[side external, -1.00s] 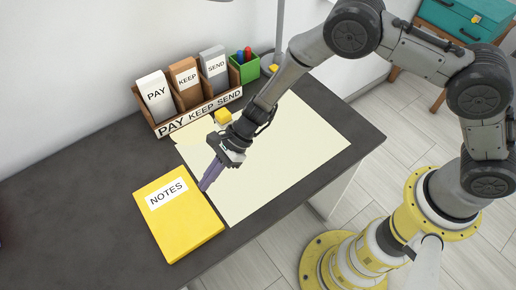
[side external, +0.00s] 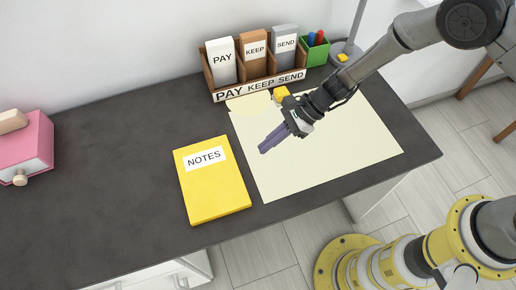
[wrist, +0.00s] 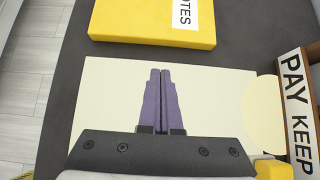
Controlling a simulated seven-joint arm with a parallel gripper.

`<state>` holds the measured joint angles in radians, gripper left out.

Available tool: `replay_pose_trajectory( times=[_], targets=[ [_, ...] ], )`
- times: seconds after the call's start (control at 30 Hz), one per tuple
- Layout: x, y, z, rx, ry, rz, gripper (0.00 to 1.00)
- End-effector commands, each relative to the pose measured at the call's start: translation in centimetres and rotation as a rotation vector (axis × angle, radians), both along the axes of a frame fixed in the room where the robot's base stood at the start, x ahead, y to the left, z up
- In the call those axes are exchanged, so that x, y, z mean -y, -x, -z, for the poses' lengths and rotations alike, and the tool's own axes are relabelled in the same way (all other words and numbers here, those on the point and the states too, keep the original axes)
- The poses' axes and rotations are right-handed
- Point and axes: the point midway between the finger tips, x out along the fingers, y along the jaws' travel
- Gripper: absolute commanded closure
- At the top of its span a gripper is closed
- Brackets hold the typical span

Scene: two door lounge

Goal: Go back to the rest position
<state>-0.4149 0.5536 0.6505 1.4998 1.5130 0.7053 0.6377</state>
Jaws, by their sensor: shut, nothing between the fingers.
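My gripper (side external: 264,149) has two purple fingers, held together with nothing between them. In the side view it hangs over the cream sheet (side external: 350,150), to the right of the yellow NOTES book (side external: 213,190) and apart from it. The wrist view shows the closed fingertips (wrist: 160,73) over the sheet (wrist: 105,95), with the book (wrist: 140,28) beyond them. My arm comes in from the upper right and is bent down toward the desk.
A sorter labelled PAY KEEP SEND (side external: 260,86) stands at the back, beside a green pen cup (side external: 315,53). A yellow block (side external: 281,93) sits before it, close to my wrist. A lamp base (side external: 345,54) is behind my arm. A pink box (side external: 25,145) lies far left; desk between is clear.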

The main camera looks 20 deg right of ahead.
Motion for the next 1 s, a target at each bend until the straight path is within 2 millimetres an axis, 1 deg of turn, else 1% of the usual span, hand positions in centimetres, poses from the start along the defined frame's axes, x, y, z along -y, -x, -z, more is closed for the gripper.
replay_pose_trajectory(
  times=[0.03, 0.1, 0.3, 0.43, 0.63, 0.7, 0.77, 0.8, 0.87, 0.9, 0.93, 1.0],
  targets=[
    [0.9, -0.1, -0.9, 0.002, 0.000, 0.004, 1.00],
    [2.0, -0.1, -1.9, 0.001, 0.001, 0.003, 1.00],
    [4.1, 0.0, -4.1, -0.001, 0.001, 0.002, 1.00],
    [4.9, 0.0, -4.8, 0.000, 0.001, 0.001, 1.00],
    [5.3, -0.1, -5.1, -0.001, 0.001, 0.004, 1.00],
    [5.6, -0.7, -6.1, 0.020, -0.005, 0.013, 1.00],
    [5.9, -1.7, -7.9, 0.059, -0.017, 0.025, 1.00],
    [6.1, -2.4, -9.6, 0.093, -0.026, 0.036, 1.00],
    [6.9, -3.2, -13.0, 0.158, -0.036, 0.043, 1.00],
    [7.7, -3.3, -15.4, 0.207, -0.035, 0.040, 1.00],
    [8.3, -3.2, -17.2, 0.245, -0.030, 0.030, 1.00],
    [9.9, -2.3, -21.0, 0.341, -0.007, -0.009, 1.00]
  ],
)
